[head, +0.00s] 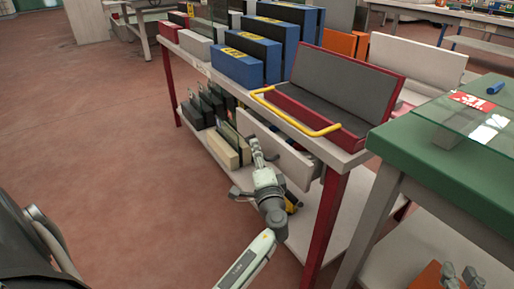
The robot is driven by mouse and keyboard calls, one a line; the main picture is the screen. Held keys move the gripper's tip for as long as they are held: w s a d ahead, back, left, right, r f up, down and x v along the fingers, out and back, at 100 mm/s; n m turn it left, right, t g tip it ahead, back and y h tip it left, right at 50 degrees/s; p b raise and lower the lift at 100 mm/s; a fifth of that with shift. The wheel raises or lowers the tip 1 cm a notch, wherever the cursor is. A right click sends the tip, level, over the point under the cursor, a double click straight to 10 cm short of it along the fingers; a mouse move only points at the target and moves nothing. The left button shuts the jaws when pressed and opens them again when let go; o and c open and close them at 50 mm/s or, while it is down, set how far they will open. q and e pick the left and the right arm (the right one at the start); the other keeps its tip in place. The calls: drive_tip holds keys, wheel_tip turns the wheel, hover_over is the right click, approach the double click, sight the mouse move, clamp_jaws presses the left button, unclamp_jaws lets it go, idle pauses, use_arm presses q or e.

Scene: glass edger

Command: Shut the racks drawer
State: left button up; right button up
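The racks drawer (288,164) is a pale drawer under the top of the red-legged bench, in the middle of the head view. It stands pulled out, with dark and coloured items partly visible inside. My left gripper (258,152) is in front of the drawer's pale front panel, its narrow fingers pointing at it. The fingers look close together, with nothing seen between them. Whether the fingertips touch the panel or a handle is too small to tell. My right gripper is not in view.
On the benchtop stand blue boxes (238,68) and a red-framed grey tray (340,92) with a yellow handle (292,118) over the drawer. A green table (470,150) stands close right.

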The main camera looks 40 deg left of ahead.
use_arm(q)
drive_tip(key=shift+x, duration=1.15)
clamp_jaws()
